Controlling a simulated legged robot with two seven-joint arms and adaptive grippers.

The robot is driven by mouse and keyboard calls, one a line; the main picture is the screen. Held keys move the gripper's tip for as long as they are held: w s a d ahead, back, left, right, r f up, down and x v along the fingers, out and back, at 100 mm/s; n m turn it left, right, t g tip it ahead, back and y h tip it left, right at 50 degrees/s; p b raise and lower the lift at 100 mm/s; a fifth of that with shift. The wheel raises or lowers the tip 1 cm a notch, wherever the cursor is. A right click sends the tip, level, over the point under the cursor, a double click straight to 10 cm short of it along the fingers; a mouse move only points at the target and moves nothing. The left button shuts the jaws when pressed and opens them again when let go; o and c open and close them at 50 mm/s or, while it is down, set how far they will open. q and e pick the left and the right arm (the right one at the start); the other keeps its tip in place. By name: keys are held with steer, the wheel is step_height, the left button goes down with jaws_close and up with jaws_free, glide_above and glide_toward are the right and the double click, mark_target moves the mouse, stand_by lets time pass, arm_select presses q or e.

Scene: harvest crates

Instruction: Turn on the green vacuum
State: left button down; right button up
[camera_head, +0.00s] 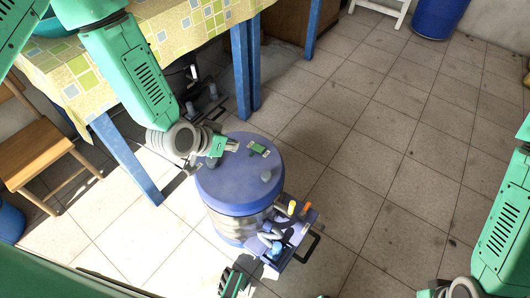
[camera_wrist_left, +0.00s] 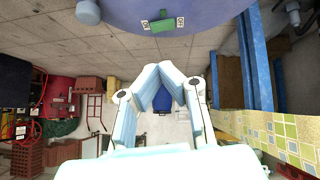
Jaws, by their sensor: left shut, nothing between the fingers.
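The vacuum is a drum with a blue-violet lid (camera_head: 230,185) and a grey band, standing on the tiled floor in the middle of the head view. A small green switch (camera_head: 259,149) on a light plate sits on its lid. In the left wrist view the lid (camera_wrist_left: 225,18) fills the top, with the green switch (camera_wrist_left: 163,23) on it. My left gripper (camera_head: 232,145) is over the lid's far left part, left of the switch. Its fingers (camera_wrist_left: 161,78) are shut and empty, pointing toward the switch; contact cannot be told. My right gripper's fingers are out of frame.
A table with a checked cloth (camera_head: 180,25) and blue legs (camera_head: 241,70) stands at upper left, close to the drum. A wooden chair (camera_head: 40,150) is at left. Hoses and fittings (camera_head: 280,240) stick out at the drum's front right. The right floor is clear up to a blue barrel (camera_head: 437,15).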

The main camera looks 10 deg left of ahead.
mark_target(263, 147)
arm_select(q)
steer(key=shift+t, duration=0.3)
steer(key=w+d+f, duration=0.1)
steer(key=w, duration=0.1)
steer(key=w+f+b, duration=0.1)
steer(key=w+d+f+b, duration=0.1)
steer(key=w, duration=0.1)
steer(key=shift+w+d+f, duration=0.25)
steer(key=shift+w+d, duration=0.05)
steer(key=b+x, duration=0.1)
steer(key=x, duration=0.1)
steer(key=d+b+x, duration=0.1)
steer(key=x, duration=0.2)
steer(key=shift+s, duration=0.2)
steer(key=shift+s+d+f+b, duration=0.1)
steer(key=shift+d+f+b, duration=0.1)
steer(key=shift+f+b, duration=0.7)
steer(key=shift+a+f, duration=0.1)
steer(key=shift+f, duration=0.35)
steer(key=shift+a+f, duration=0.2)
steer(key=shift+a, duration=0.1)
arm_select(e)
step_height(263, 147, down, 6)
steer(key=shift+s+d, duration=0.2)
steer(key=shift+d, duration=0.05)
arm_select(q)
steer(key=shift+d, duration=0.15)
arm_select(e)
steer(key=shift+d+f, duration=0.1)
